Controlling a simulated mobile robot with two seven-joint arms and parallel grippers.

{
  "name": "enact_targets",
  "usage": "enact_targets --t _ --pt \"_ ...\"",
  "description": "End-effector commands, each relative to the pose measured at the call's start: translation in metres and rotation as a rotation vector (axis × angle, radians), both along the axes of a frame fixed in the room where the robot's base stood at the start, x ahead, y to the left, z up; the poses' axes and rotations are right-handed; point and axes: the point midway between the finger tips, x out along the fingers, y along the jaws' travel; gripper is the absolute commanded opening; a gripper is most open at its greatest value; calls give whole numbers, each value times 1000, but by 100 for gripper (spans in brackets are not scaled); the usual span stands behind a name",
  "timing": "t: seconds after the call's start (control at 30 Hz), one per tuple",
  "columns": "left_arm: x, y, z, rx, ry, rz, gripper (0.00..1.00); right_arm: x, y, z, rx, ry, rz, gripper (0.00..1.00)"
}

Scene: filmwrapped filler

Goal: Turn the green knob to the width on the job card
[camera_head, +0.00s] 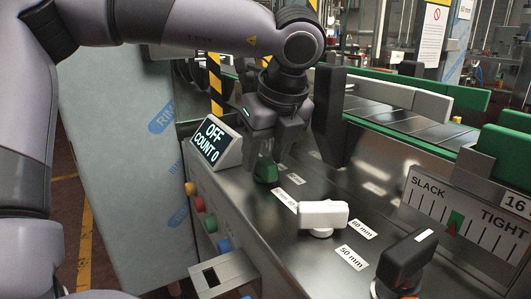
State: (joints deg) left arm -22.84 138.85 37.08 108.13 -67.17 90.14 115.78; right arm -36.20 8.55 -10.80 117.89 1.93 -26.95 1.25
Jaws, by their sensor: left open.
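The green knob (266,171) stands on the metal panel (290,245), just right of the display. My left gripper (264,150) points down over it, open, with its fingers around or just above the knob's top; I cannot tell whether they touch it. Small white labels lie around the knob, one in front of it (285,200), too small to read. A white card (466,10) at the top right bears a small mm figure; I cannot tell if it is the job card. My right gripper is out of view.
A white knob (323,214) sits near labels reading 60 mm (362,229) and 50 mm (354,258). A black knob (405,262) stands nearer. The display (216,142) reads OFF, COUNT 0. A SLACK–TIGHT gauge (459,215) is at right; coloured buttons line the front.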

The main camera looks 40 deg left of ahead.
Motion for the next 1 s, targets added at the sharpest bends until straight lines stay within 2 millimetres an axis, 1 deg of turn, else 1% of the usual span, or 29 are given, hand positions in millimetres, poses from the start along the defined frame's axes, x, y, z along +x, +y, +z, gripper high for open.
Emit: enact_targets --t 0.17,0.2,0.27,0.3,0.33,0.67,0.83,1.0 --pt "0 0 0 0 0 0 49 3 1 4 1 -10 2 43" --pt "0 0 0 0 0 0 42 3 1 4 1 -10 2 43" --pt "0 0 0 0 0 0 23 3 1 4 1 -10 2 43" --pt "0 0 0 0 0 0 10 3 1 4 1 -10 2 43" --pt "0 0 0 0 0 0 0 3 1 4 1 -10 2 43" --pt "0 0 -1 0 0 -25 0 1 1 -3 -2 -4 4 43" --pt "-1 0 -2 2 -2 -95 0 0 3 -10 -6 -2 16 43" --pt "-2 0 -3 0 -4 -219 0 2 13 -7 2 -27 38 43"
